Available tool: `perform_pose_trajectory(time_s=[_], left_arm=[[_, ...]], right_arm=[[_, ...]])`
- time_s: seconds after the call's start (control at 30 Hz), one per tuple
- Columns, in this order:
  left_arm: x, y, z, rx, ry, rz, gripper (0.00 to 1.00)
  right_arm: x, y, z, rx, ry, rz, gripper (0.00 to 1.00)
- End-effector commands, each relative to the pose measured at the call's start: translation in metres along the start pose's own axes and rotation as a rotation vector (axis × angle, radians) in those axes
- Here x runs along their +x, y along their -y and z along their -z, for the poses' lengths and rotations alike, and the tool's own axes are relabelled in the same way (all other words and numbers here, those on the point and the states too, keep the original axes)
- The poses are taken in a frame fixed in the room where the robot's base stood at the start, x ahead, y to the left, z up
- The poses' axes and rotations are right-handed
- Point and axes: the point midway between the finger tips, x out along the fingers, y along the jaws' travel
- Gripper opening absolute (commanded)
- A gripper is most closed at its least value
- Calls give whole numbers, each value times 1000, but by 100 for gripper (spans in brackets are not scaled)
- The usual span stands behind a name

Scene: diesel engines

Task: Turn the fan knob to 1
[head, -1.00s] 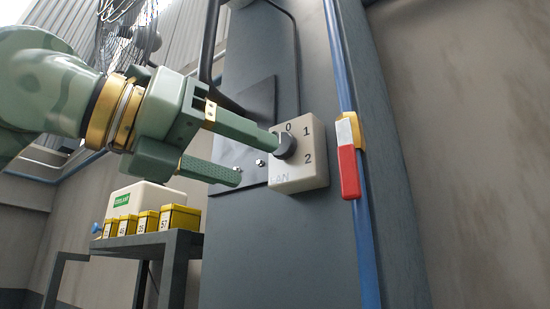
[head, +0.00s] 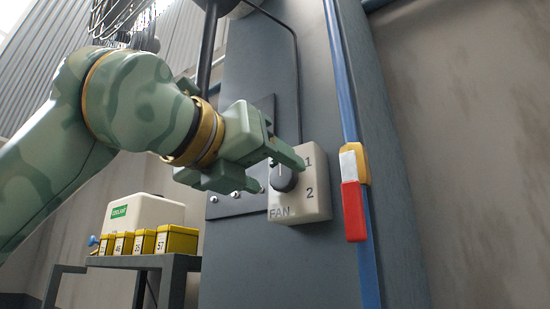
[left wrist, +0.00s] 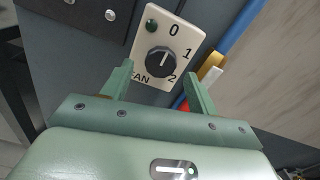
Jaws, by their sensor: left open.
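The fan box (head: 312,208) is a pale box on the grey column, marked FAN, 1 and 2 in the head view. Its dark round knob (head: 284,178) sits between the spread fingers of my open left gripper (head: 280,175), whose upper finger hides the 0. In the left wrist view the knob (left wrist: 158,60) shows a white mark that points roughly toward the 0. There the two fingertips of my left gripper (left wrist: 158,72) stand apart on either side of the knob; contact is not clear. My right gripper is not in view.
A green lamp (left wrist: 151,25) is on the box. A blue pipe (head: 338,85) with a red and yellow handle (head: 354,205) runs close on the right. Yellow boxes (head: 177,240) and a white coolant container (head: 140,213) stand on a stand at lower left.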

Motion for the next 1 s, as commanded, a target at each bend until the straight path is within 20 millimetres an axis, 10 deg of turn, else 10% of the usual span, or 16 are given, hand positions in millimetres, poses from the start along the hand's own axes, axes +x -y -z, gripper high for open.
perform_pose_trajectory(time_s=[0.47,0.67,1.0], left_arm=[[21,0,0,0,1,0,59],[21,0,0,0,1,0,14],[21,-1,0,34,0,-1,15]], right_arm=[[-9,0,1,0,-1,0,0],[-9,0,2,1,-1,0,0],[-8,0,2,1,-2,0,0]])
